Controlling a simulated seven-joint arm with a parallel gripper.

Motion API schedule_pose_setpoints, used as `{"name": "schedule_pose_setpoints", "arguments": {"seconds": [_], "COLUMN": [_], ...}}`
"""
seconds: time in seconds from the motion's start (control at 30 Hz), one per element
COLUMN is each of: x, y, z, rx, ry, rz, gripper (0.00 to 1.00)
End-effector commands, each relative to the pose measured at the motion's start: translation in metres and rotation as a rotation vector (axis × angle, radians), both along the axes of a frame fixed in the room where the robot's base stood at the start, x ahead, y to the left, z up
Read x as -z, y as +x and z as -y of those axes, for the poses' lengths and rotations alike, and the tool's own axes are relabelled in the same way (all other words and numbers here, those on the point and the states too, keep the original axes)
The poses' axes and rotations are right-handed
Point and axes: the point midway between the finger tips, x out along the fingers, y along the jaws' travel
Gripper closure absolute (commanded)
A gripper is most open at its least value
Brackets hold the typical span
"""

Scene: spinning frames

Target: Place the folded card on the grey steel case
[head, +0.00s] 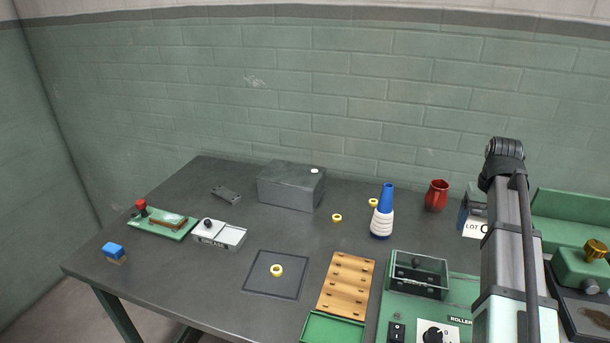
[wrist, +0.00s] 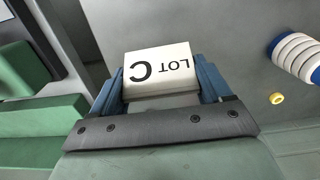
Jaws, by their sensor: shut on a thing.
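The folded card (wrist: 157,66) is white with "LOT C" in black and sits between the two blue fingers of my gripper (wrist: 161,84) in the wrist view. My gripper is shut on it. In the head view the card (head: 475,229) shows at the right, partly hidden behind my arm. The grey steel case (head: 288,190) stands at the back middle of the table, well to the left of my gripper. A small white round thing (head: 315,171) lies on its top near the right end.
A blue-and-white cone (head: 382,215) and a red cup (head: 437,195) stand between the case and my gripper. Yellow rings (head: 337,218) lie near the case. A dark grey part (head: 226,194) lies left of it. Green machinery (head: 575,215) is at the right.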

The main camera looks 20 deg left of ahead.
Motion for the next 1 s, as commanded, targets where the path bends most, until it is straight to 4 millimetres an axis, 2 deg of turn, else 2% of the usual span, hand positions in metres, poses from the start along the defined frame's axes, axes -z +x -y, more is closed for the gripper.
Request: {"name": "schedule_pose_setpoints", "arguments": {"seconds": [0.3,0.43,0.53,0.67,0.87,1.0], "x": [0.001,-0.005,-0.015,-0.026,-0.023,-0.023], "y": [-0.016,-0.030,-0.040,-0.040,-0.041,-0.042], "z": [-0.001,-0.011,-0.029,-0.053,-0.099,-0.140], "rx": [0.315,0.404,0.380,0.342,0.267,0.201], "ry": [-0.005,-0.006,-0.004,-0.001,-0.002,-0.002], "rz": [-0.025,-0.025,-0.007,0.010,0.006,0.003], "gripper": [0.50,0.50,0.50,0.50,0.50,0.50]}}
